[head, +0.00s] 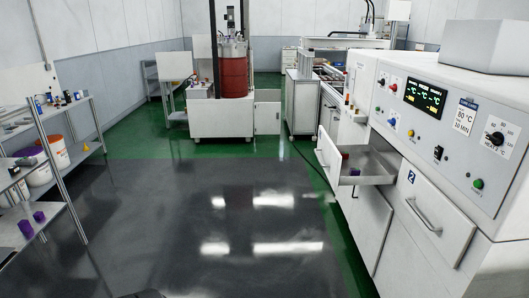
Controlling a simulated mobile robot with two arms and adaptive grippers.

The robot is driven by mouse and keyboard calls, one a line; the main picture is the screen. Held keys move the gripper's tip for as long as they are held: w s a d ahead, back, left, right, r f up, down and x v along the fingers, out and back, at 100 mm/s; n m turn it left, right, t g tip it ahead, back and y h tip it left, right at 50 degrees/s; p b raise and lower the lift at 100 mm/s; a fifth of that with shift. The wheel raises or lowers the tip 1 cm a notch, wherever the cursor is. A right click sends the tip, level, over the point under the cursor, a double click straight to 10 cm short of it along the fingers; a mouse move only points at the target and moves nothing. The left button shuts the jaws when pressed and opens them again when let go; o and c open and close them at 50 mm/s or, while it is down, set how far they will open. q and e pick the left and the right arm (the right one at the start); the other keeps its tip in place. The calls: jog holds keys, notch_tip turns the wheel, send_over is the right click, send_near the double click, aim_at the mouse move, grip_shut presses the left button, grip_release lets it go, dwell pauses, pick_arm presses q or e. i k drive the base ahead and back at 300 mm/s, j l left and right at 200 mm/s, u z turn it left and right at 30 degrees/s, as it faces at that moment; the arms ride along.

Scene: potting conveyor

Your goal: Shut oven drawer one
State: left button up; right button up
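The white oven (455,120) stands at the right with its control panel above its drawers. One oven drawer (375,180) is pulled out into the aisle, its front panel (327,155) and handle facing left. No number shows on this drawer from here. A small reddish object (345,156) and a small dark bluish object (355,172) show at its far end. The nearer drawer (432,212), marked 2, has a bar handle and looks shut. Neither of my grippers is in view.
The dark floor (220,220) in front of the oven is clear. A metal shelf (70,105) with buckets and purple pots stands at the left. A red drum (234,75) on a white machine and a white cabinet (302,100) stand at the back.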

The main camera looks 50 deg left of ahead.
aim_at(375, 170)
jog(key=u, duration=1.25)
jog(key=z, duration=0.45)
jog(key=i+j+z, duration=0.75)
jog(key=j+z, duration=0.2)
